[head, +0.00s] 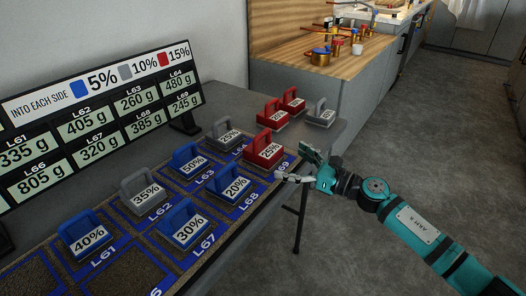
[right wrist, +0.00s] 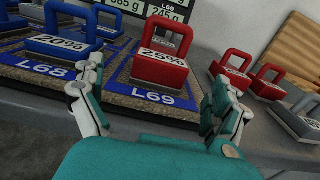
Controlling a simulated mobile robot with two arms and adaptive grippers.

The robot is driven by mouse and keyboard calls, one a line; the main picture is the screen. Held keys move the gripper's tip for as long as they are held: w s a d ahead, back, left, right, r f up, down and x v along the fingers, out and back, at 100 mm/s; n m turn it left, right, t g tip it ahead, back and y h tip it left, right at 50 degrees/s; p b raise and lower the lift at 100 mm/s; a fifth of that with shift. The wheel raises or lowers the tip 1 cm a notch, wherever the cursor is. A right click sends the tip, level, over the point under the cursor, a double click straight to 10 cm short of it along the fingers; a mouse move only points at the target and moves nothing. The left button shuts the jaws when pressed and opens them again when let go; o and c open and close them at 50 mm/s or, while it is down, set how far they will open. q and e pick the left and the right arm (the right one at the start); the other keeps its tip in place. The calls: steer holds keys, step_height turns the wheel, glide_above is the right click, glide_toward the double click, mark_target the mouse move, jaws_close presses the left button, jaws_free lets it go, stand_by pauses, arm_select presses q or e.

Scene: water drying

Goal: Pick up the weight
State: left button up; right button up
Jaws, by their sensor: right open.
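Several handled weights in blue, grey and red stand on a table with labelled squares. The red 25% weight (head: 264,149) is upright on the L69 square; it also shows in the right wrist view (right wrist: 160,70), centred beyond my fingers. The blue 20% weight (head: 233,186) stands on L68, left of it. My right gripper (head: 295,166) is open and empty at the table's front edge, close to the red 25% weight but apart from it. In the right wrist view its two fingers (right wrist: 152,92) are spread. My left gripper is not in view. The task does not say which weight.
Two more red weights (head: 273,117) and a grey weight (head: 321,114) stand at the table's far end. A sign board (head: 100,118) with percentages and grams stands behind the squares. A wooden counter (head: 285,55) with pots lies beyond. The floor at right is clear.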

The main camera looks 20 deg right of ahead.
mark_target(266, 148)
steer(key=x, duration=0.3)
steer(key=shift+w+a, duration=0.1)
steer(key=shift+w, duration=0.15)
steer(key=shift+p+x, duration=0.35)
steer(key=shift+x, duration=2.35)
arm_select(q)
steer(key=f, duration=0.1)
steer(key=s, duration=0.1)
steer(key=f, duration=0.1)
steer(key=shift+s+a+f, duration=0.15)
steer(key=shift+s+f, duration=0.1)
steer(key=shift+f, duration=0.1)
arm_select(e)
steer(key=shift+w, duration=0.1)
steer(key=shift+d, duration=0.2)
steer(key=shift+c, duration=0.3)
steer(key=c, duration=1.5)
steer(key=shift+r, duration=0.1)
